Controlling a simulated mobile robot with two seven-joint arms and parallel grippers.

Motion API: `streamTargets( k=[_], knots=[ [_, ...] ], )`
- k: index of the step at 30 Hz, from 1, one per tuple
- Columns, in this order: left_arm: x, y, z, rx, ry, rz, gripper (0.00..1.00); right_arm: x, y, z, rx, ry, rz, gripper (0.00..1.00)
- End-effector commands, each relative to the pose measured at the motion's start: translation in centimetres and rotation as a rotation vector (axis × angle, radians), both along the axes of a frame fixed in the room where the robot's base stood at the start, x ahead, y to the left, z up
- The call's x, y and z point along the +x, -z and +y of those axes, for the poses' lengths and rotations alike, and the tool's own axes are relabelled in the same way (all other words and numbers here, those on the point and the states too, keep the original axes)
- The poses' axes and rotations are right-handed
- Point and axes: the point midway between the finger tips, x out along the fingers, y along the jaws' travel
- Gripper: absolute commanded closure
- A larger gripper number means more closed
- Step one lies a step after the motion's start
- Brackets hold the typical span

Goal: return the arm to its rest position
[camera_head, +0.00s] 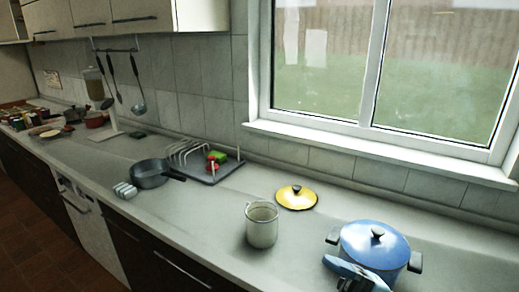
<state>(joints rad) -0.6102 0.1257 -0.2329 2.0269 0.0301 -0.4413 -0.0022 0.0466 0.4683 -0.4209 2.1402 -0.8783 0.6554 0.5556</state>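A blue and dark shape (356,274), apparently the end of my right arm, shows at the bottom edge in the head view. It overlaps the front left of the blue enamel pot (398,272); I cannot tell whether it touches the pot. Its fingertips do not show clearly, so its opening cannot be made out. The blue pot has a blue lid with a dark knob on top and dark side handles. My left gripper is not in view.
Farther left are a dish rack (190,152), a grey pan (149,174) and a small grey ribbed item (125,190). Bare counter (205,220) lies between mug and pan. The window sill (350,148) runs behind.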

Motion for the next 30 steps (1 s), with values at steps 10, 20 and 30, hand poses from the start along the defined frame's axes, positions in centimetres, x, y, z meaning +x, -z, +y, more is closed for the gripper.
streamTargets(
  k=[10, 20, 30],
  knots=[
    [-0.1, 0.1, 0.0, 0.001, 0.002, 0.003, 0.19, 0.6, 20.4, -7.3, 0.293, 0.731, 0.946, 0.31],
    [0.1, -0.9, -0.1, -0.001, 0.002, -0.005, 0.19, -10.9, 34.6, -8.2, 0.157, 0.946, 1.598, 0.31],
    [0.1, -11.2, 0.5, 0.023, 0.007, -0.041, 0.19, -10.4, 24.2, -8.8, 0.148, 0.95, 1.531, 0.31]
  ],
)
